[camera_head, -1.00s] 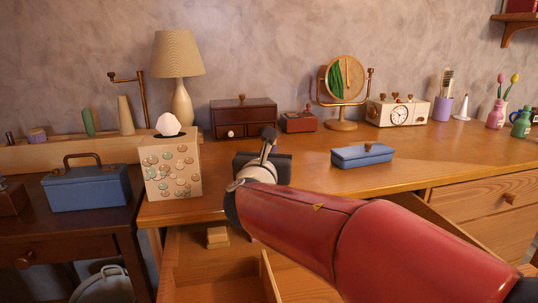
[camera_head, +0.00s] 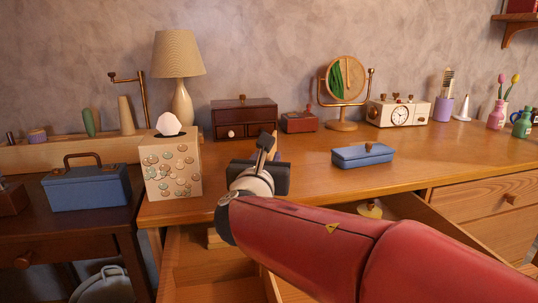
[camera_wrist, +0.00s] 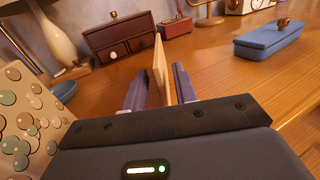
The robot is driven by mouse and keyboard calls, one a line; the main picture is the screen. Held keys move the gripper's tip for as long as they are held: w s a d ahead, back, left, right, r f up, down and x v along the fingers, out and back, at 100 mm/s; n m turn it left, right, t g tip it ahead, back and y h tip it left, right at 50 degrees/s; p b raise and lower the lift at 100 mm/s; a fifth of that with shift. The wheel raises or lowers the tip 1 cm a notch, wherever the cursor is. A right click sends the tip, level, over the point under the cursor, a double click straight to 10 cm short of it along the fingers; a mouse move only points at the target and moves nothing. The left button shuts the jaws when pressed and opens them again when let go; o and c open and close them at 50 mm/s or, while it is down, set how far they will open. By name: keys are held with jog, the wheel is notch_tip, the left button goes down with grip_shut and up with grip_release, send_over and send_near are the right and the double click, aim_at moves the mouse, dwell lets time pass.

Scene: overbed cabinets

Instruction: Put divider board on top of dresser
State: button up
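The divider board (camera_wrist: 159,72) is a thin, light wooden panel. In the wrist view it stands on edge between the two fingers of my gripper (camera_wrist: 160,88), which appear closed on it. In the head view my gripper (camera_head: 265,158) is over the front left part of the dresser top (camera_head: 310,185), and only a sliver of the board (camera_head: 277,149) shows behind it. I cannot tell whether the board's lower edge touches the dresser top.
A tissue box (camera_head: 172,170) stands left of my gripper, and a blue lidded box (camera_head: 362,155) lies to the right. A dark drawer chest (camera_head: 243,119), lamp (camera_head: 180,70) and mirror (camera_head: 345,82) stand behind. Open drawers (camera_head: 205,262) jut out below. Clear top lies around the blue box.

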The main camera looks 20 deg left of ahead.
jog(key=s, duration=0.2)
jog(key=s+d, duration=0.1)
jog(key=s, duration=0.5)
jog(key=shift+d, duration=0.15)
jog(key=shift+w, duration=0.1)
